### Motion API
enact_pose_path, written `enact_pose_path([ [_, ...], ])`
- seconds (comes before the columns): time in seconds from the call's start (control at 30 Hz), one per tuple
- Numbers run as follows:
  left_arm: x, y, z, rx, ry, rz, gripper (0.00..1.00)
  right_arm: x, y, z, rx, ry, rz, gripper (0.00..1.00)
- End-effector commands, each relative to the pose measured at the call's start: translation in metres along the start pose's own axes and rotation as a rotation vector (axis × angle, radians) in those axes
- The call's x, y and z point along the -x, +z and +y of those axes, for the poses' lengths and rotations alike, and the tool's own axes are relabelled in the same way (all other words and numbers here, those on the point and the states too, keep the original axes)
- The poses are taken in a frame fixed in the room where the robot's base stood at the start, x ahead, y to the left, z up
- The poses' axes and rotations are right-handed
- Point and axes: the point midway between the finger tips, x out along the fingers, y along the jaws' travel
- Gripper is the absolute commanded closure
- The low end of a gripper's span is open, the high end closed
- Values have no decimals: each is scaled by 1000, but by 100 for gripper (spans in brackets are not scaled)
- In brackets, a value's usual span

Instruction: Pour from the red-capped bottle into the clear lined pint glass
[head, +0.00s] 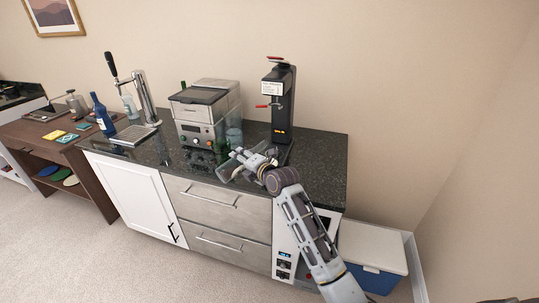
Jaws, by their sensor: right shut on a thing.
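My right gripper (238,157) reaches over the grey-black counter (315,160) from the lower right. It is shut on a clear, see-through thing (227,172) low over the counter's front part; the fingers partly hide it, and I cannot tell whether it is the bottle or a glass. A bluish clear glass (234,137) stands just behind the gripper, beside the grey machine; its lines are too small to make out. I see no red bottle cap. My left gripper is out of view.
A grey machine (200,115) and a tall black appliance with red levers (281,105) stand at the back. A beer tap (145,98), its drip tray (133,136), a clear bottle (129,105) and a blue bottle (102,115) are at the left. The counter's right end is clear.

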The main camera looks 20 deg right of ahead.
Motion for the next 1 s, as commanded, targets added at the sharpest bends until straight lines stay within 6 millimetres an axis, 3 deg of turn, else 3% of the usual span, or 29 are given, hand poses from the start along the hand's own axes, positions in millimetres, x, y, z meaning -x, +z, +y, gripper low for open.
enact_pose_path([
  [0.17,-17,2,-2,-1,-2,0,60,-3,-8,-12,81,2,-22,90],
  [0.5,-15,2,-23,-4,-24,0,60,-2,-8,-9,93,1,-26,90],
  [1.0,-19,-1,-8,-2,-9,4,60,-4,-7,-15,134,0,-36,90],
])
